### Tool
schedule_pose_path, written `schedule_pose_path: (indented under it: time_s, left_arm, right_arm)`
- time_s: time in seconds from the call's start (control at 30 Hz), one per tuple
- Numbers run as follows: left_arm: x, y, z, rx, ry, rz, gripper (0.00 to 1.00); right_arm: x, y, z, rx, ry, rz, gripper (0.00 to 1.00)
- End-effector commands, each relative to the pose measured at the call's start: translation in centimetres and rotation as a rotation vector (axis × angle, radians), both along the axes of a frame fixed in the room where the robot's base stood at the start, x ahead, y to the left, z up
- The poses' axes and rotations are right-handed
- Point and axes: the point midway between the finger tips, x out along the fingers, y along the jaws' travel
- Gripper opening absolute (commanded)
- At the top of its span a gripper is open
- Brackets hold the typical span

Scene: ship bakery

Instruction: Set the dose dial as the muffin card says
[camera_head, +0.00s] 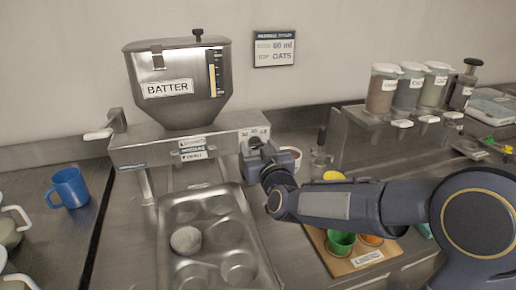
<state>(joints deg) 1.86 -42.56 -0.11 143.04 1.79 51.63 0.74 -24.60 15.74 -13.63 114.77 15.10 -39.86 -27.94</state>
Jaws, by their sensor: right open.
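The muffin card (274,49) hangs on the back wall. Its title is blurred; below it reads 60 ml and top oats. The batter dispenser (163,112) is a steel hopper on a steel housing, labelled BATTER. The dose dial (255,142) is on the right end of the housing's front, with small numbers above it. Its pointer setting is too small and covered to read. My right gripper (261,153) is open at the dial, its fingers partly hiding it; I cannot tell whether they touch it. My left gripper is not in view.
Below the dispenser is a muffin tin (166,245) with one pale filled cup. A blue mug (69,188) stands left. A board (318,243) with colored cups lies under my right arm. Topping dispensers (383,87) stand at the back right.

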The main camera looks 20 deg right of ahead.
Motion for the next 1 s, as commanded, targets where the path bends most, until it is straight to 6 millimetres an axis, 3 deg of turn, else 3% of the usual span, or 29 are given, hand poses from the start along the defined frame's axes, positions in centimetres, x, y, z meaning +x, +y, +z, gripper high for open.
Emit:
schedule_pose_path:
  time_s: [0.33,0.67,1.0]
  left_arm:
    - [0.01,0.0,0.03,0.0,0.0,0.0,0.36]
    - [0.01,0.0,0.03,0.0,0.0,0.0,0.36]
    - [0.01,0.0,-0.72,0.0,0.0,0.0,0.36]
  right_arm:
    - [0.51,0.04,-0.04,0.0,0.001,0.001,0.57]
    - [0.48,0.04,-0.04,0.0,0.001,0.001,0.14]
    - [0.47,0.06,-0.23,0.051,0.003,0.002,0.14]
